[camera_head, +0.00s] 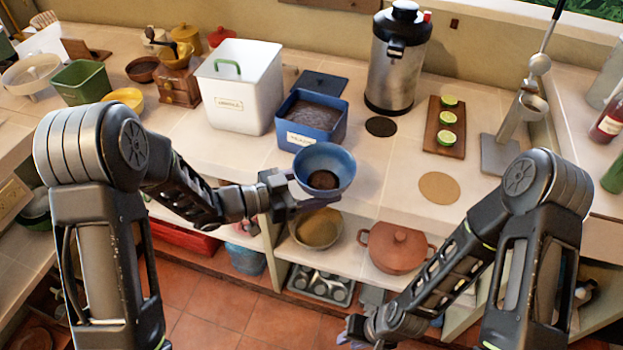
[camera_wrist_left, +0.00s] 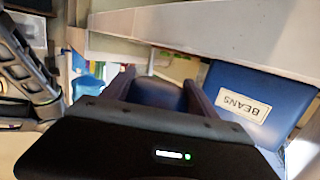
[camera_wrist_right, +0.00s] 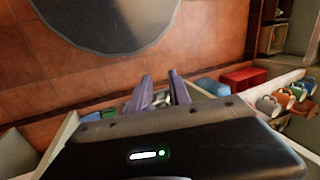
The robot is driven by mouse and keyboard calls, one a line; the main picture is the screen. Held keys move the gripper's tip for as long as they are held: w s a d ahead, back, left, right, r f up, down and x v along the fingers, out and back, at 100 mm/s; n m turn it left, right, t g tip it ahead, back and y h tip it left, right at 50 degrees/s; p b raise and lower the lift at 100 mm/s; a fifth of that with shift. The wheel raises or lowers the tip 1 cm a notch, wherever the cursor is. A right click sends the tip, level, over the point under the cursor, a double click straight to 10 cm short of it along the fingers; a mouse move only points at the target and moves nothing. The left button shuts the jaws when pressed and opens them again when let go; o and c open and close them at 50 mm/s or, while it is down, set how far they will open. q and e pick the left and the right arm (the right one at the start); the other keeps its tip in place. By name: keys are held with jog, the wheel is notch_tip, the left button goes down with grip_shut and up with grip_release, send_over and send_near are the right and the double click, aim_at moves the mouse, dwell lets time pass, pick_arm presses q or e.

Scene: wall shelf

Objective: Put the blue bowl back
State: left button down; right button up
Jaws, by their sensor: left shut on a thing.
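The blue bowl (camera_head: 324,165) is held in my left gripper (camera_head: 290,192) in the head view, above the counter's front edge and in front of the blue BEANS bin (camera_head: 311,119). Something dark brown shows in its bottom. The bowl is partly seen between the fingers in the left wrist view (camera_wrist_left: 158,94). My left gripper is shut on the bowl's left side. My right gripper (camera_head: 352,335) is low in the head view, in front of the lower shelf. In the right wrist view its two fingers (camera_wrist_right: 158,92) stand apart with nothing between them.
A white bin (camera_head: 240,90) and a steel urn (camera_head: 398,60) stand on the counter.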

jog(key=shift+o, duration=0.4)
jog(key=shift+w, duration=0.15)
jog(key=w+r+t, duration=0.2)
jog(key=w+r, duration=1.4)
jog(key=r, duration=0.2)
jog(key=w+r+t, duration=0.1)
jog(key=r, duration=0.7)
jog(key=w+r, duration=0.1)
jog(key=r, duration=0.7)
jog(key=w+r+t, duration=0.1)
jog(key=r, duration=0.7)
jog(key=shift+r+t, duration=0.1)
jog(key=shift+t, duration=0.2)
